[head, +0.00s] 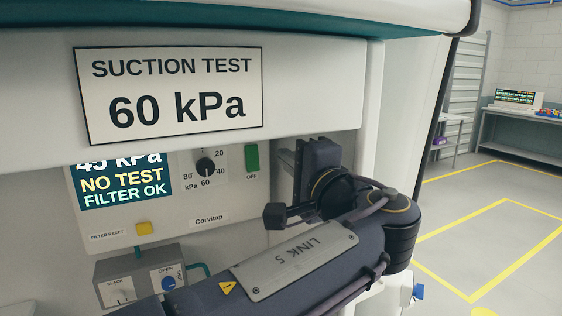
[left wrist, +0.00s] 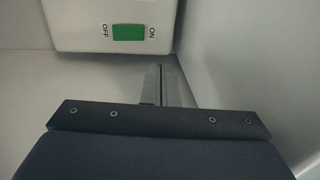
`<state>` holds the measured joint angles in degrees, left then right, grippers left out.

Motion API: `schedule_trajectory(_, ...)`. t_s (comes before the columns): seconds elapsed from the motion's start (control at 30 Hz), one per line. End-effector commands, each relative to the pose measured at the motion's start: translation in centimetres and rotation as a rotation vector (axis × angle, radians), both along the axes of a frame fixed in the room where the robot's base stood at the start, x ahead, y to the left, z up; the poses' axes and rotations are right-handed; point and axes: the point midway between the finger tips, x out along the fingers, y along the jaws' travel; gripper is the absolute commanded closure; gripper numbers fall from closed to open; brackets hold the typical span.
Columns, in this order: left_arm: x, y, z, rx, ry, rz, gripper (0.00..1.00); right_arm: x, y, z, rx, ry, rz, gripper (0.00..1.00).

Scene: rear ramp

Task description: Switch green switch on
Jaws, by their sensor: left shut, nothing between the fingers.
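The green switch (head: 252,157) is on the front of the pale suction unit, right of the pressure dial, with the label OFF beneath it. In the left wrist view the green switch (left wrist: 129,32) lies between the words OFF and ON, near the unit's edge. My left gripper (left wrist: 163,85) is shut and empty. Its fingers are beside the unit's edge, apart from the switch as far as I can see. In the head view my left gripper (head: 305,165) is right of the switch, its fingertips not clearly visible. My right gripper is not in view.
A dial (head: 205,166) points near 60 kPa. The display (head: 125,184) reads NO TEST, FILTER OK. A yellow button (head: 144,228) is marked FILTER RESET. A box (head: 150,277) with a blue knob sits below. A SUCTION TEST 60 kPa sign (head: 170,93) hangs above.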

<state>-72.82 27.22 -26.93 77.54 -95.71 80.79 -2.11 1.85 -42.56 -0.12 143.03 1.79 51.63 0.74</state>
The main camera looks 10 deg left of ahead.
Motion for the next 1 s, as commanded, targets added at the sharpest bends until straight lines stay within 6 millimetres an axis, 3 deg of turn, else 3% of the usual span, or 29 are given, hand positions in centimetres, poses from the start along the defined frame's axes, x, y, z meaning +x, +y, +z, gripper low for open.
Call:
schedule_trajectory(0.33, -0.1, 0.0, 0.0, -0.002, 0.001, 0.001, 1.00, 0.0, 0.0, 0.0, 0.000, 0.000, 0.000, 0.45)
schedule_trajectory(0.47, 0.5, 1.7, -1.3, -0.036, 0.046, 0.011, 1.00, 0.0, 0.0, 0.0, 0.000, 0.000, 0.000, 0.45)
schedule_trajectory(0.57, 1.4, 5.2, -4.3, -0.117, 0.144, 0.027, 1.00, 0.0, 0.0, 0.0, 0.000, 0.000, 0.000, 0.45)
schedule_trajectory(0.67, 1.5, 10.4, -9.4, -0.268, 0.292, 0.052, 1.00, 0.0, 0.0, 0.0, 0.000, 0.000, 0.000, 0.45)
schedule_trajectory(0.77, -0.2, 15.3, -15.3, -0.469, 0.444, 0.080, 1.00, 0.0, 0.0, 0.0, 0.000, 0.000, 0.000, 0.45)
schedule_trajectory(0.9, -5.8, 20.1, -23.1, -0.821, 0.612, 0.123, 1.00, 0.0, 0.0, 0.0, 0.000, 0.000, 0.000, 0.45)
schedule_trajectory(1.0, -11.8, 21.3, -27.8, -1.128, 0.677, 0.163, 1.00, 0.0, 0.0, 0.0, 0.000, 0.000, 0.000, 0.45)
